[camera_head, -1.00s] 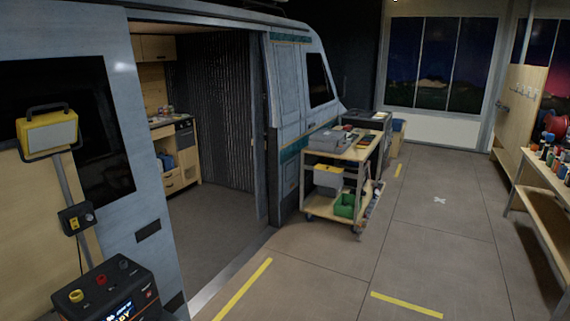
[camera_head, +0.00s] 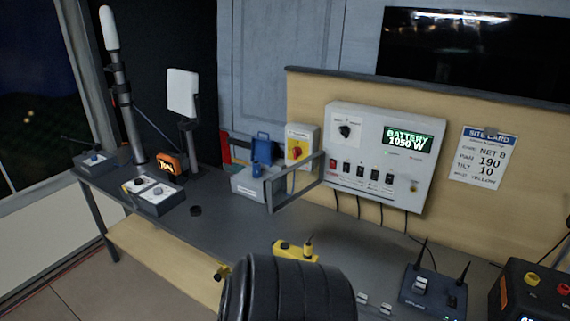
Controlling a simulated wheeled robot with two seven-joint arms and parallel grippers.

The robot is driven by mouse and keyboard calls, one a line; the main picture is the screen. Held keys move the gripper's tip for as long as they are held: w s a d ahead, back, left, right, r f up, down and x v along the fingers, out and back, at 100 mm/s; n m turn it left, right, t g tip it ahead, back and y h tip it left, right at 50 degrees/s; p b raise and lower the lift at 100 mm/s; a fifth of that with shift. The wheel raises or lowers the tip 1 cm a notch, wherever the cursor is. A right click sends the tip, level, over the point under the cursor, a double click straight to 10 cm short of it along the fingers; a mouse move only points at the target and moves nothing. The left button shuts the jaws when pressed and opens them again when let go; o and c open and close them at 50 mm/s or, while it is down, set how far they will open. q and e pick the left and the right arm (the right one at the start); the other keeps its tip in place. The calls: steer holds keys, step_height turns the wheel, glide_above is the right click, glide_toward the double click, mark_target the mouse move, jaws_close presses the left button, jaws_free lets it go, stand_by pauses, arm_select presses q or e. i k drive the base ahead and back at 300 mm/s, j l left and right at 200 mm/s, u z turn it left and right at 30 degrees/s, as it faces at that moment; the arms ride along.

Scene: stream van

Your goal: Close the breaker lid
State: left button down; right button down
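The white power panel (camera_head: 380,155) hangs on the wooden backboard above the bench. It has a black knob at its upper left, a row of breaker switches (camera_head: 361,174) and a lit display (camera_head: 407,138) reading "BATTERY 1050 W". A grey rectangular frame, which looks like the breaker lid (camera_head: 296,184), stands swung out from the panel's lower left. It is open, and the switches are uncovered. Neither of my grippers is in view.
The dark bench (camera_head: 235,222) holds a control box (camera_head: 153,195), a blue-topped box (camera_head: 256,181), a yellow tool (camera_head: 296,251) and a device with antennas (camera_head: 434,291). A red-yellow rotary switch box (camera_head: 299,146) is beside the lid. A black ribbed object (camera_head: 285,290) fills the lower middle.

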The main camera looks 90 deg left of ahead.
mark_target(269, 180)
steer(key=k+j+u, duration=0.25)
steer(key=j, duration=0.35)
steer(key=j+u, duration=0.25)
steer(key=j, duration=0.4)
steer(key=k+j+u, duration=0.15)
steer(key=j+u, duration=0.15)
steer(key=j, duration=1.3)
steer(key=k+j, duration=0.15)
steer(key=j, duration=0.8)
